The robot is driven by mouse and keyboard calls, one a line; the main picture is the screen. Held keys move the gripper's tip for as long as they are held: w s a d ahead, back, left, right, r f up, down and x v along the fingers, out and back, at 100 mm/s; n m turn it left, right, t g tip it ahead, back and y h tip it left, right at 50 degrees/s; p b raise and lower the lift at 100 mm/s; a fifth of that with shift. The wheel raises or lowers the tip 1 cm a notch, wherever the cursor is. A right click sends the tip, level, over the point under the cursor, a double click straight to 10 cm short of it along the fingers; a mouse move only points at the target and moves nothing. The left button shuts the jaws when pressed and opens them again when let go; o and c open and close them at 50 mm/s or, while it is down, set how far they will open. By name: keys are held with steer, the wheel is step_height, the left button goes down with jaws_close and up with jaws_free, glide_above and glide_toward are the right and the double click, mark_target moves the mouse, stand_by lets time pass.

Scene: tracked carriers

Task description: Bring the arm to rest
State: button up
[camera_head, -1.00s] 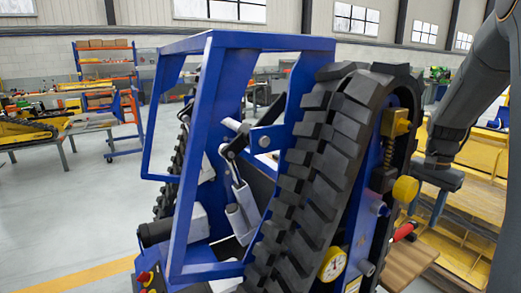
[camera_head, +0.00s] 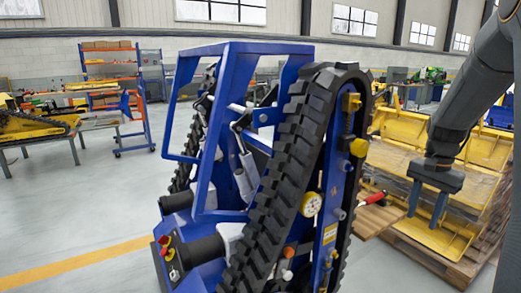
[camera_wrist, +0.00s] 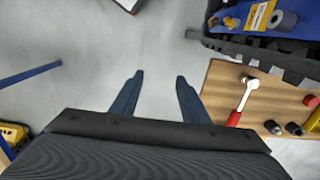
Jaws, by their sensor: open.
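My gripper (camera_head: 427,204) hangs from my arm at the right of the head view, pointing down, with its two blue-grey fingers apart and nothing between them. In the wrist view my gripper (camera_wrist: 157,88) shows its two fingers spread over bare grey floor. A blue tracked carrier (camera_head: 222,135) with black rubber tracks stands left of my gripper, apart from it. Part of the carrier's track and blue side (camera_wrist: 262,22) shows at the top right of the wrist view.
A wooden board (camera_wrist: 262,90) carries a red-handled ratchet (camera_wrist: 243,103) and several small parts, right of the fingers in the wrist view. Yellow metal parts (camera_head: 405,205) lie on a pallet behind my gripper. Benches and an orange-framed shelf (camera_head: 110,75) stand at the back left.

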steer(key=s+a+f+n, duration=0.2)
steer(key=s+a+n, duration=0.4)
steer(key=s+a, duration=0.3)
steer(key=s+a+f+n+t, duration=0.1)
steer(key=s+a+n, duration=0.4)
steer(key=s+a, duration=0.5)
steer(key=a+f, duration=0.1)
steer(key=a, duration=0.7)
steer(key=shift+s+f+n, duration=0.15)
steer(key=shift+f+n, duration=0.2)
steer(key=shift+n, duration=0.05)
